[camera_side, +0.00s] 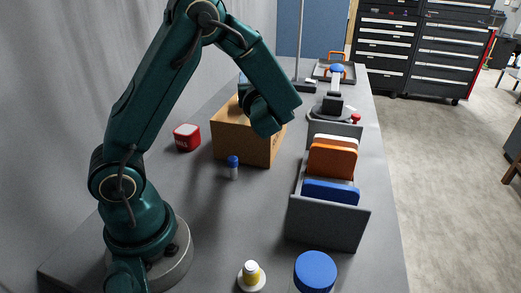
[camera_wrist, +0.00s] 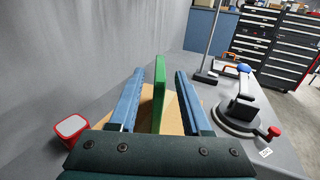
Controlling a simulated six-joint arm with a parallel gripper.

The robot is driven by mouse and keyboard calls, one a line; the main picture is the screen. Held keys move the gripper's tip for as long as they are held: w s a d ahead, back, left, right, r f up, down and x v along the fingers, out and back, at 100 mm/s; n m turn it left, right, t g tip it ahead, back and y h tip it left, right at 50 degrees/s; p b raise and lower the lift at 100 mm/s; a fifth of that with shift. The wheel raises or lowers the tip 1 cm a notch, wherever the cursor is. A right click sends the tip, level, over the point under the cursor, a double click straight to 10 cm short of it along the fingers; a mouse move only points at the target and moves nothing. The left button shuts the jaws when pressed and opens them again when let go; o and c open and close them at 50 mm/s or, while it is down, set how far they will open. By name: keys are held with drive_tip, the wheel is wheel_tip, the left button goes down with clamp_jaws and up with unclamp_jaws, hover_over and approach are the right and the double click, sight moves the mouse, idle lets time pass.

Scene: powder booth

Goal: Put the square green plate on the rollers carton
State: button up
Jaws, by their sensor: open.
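The square green plate (camera_wrist: 158,95) stands on edge between the two blue fingers of my gripper (camera_wrist: 160,72) in the wrist view. A gap shows between the plate and the right finger; the gap to the left finger is smaller. The gripper is open around the plate. The brown rollers carton (camera_side: 238,142) is under my gripper (camera_side: 243,88) in the side view, and its top (camera_wrist: 174,124) shows below the plate in the wrist view. I cannot tell whether the plate's lower edge rests on the carton. My gripper hides the plate in the side view.
A grey rack (camera_side: 330,228) with orange, white and blue plates stands to the right. A red box (camera_side: 187,137) and a blue-capped bottle (camera_side: 233,168) are near the carton. A dark device with a lever (camera_side: 335,105) and a stand pole (camera_side: 299,45) are behind. A blue lid (camera_side: 315,271) is in front.

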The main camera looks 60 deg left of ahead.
drive_tip(key=v, duration=0.7)
drive_tip(key=s+d+f+n+g+h, duration=0.2)
drive_tip(key=s+f+n+g+h, duration=0.15)
drive_tip(key=s+n, duration=0.35)
drive_tip(key=s+d+f+n+g+h, duration=0.2)
drive_tip(key=s+n+g+h, duration=0.1)
drive_tip(key=s+n+h, duration=0.3)
drive_tip(key=d+r+n+t+h, duration=0.2)
drive_tip(key=d+n+t+h, duration=0.3)
drive_tip(key=d, duration=0.8)
drive_tip(key=n+h, duration=0.2)
drive_tip(key=n, duration=0.2)
drive_tip(key=shift+n, duration=0.3)
